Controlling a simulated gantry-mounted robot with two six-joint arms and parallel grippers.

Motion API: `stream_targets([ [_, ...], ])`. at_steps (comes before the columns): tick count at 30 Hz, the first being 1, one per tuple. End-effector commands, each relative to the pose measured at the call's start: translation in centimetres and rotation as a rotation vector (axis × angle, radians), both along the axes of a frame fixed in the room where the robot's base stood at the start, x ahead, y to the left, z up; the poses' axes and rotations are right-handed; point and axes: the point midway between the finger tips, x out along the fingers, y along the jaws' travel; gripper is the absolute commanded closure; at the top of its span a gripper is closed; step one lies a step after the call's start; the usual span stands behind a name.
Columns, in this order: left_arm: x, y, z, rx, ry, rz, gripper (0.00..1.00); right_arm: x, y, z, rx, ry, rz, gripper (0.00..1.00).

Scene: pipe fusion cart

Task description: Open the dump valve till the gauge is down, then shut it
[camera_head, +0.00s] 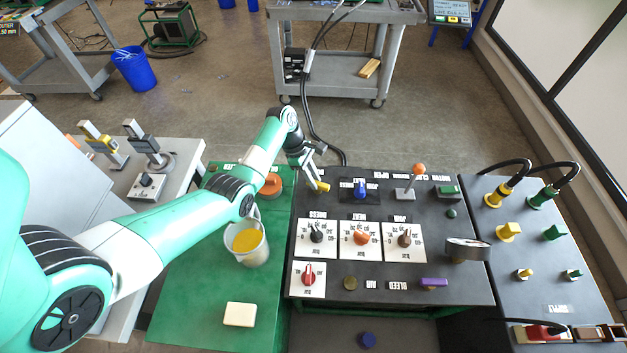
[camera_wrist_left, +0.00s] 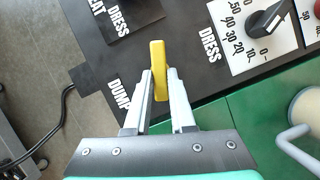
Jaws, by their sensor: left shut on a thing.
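The dump valve's yellow lever (camera_head: 322,186) is at the back left corner of the black control panel. It also shows in the left wrist view (camera_wrist_left: 158,62), beside the DUMP label. My left gripper (camera_head: 316,179) is shut on this lever, with one finger on each side of it in the left wrist view (camera_wrist_left: 160,92). There the lever points straight out from between the fingers. The gauge (camera_head: 468,249) stands at the panel's right side, seen from a steep angle; its needle cannot be read. My right gripper is in neither view.
The panel holds black, orange and brown dials, a blue knob (camera_head: 361,190), an orange-topped lever (camera_head: 418,170) and a red knob (camera_head: 308,275). A cup with yellow contents (camera_head: 248,243) and a cream block (camera_head: 240,314) stand on the green surface under my left arm.

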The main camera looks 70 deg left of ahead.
Motion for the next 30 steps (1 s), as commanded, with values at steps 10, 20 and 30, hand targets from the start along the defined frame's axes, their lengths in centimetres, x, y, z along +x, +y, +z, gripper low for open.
stream_targets([
  [10,0.5,0.3,-0.6,0.000,-0.002,-0.320,1.00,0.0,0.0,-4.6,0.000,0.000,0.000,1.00],
  [20,0.7,0.3,-0.5,0.000,-0.002,-0.533,1.00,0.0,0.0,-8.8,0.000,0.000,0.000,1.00],
  [30,0.8,0.4,0.0,0.001,-0.001,-0.611,1.00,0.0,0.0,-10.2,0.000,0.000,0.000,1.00],
])
